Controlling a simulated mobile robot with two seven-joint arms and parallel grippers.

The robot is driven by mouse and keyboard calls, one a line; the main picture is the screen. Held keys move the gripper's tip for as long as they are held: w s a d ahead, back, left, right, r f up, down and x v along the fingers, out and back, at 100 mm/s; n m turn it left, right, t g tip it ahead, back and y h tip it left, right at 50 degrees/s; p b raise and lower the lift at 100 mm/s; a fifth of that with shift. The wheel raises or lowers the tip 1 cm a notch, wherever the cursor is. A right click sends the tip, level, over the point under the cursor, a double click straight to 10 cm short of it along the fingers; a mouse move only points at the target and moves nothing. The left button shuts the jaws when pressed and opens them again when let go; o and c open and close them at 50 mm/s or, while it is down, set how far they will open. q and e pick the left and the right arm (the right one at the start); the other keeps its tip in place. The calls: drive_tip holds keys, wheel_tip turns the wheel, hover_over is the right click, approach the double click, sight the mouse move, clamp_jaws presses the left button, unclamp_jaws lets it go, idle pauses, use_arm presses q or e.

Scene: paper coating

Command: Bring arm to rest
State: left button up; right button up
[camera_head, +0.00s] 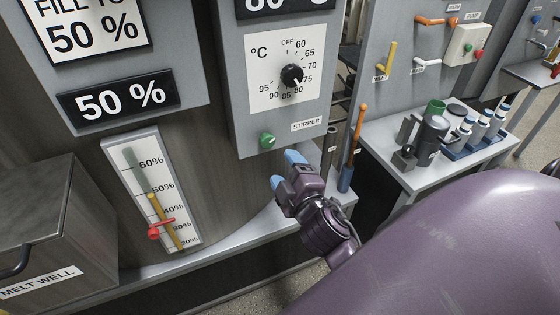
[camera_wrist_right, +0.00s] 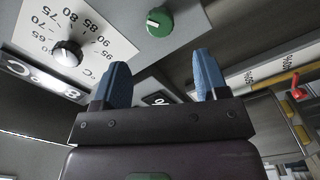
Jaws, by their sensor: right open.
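My right gripper (camera_head: 283,172) is purple with blue fingertips. It is in front of the grey control panel, just below and right of the green stirrer knob (camera_head: 267,140). In the right wrist view its two blue fingers (camera_wrist_right: 161,82) stand apart with nothing between them, so it is open and empty. The green knob also shows there (camera_wrist_right: 159,21), beyond the fingers and apart from them. The black temperature dial (camera_head: 292,75) sits above the knob on the same panel. My left gripper is not in view.
A level gauge (camera_head: 186,211) with a red handle (camera_head: 154,231) and a melt well box (camera_head: 60,230) stand at left. A grey ledge (camera_head: 232,240) runs below. A side table (camera_head: 385,148) at right holds a grey-black device (camera_head: 428,140) and several bottles.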

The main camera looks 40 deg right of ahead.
drive_tip(key=shift+s, duration=0.3)
idle(0.5)
drive_tip(key=s+a+f+m+g+y, duration=0.1)
drive_tip(key=s+f+m+g+y, duration=0.1)
drive_tip(key=f, duration=0.8)
drive_tip(key=s+a+f+m+g+y, duration=0.1)
drive_tip(key=s+f+m+g, duration=0.2)
drive_tip(key=s+f+m, duration=0.3)
wheel_tip(320, 180, down, 5)
drive_tip(key=shift+s+f+m+g+y, duration=0.2)
drive_tip(key=shift+s+m+g+y, duration=0.2)
drive_tip(key=shift+s, duration=0.25)
drive_tip(key=shift+a, duration=0.1)
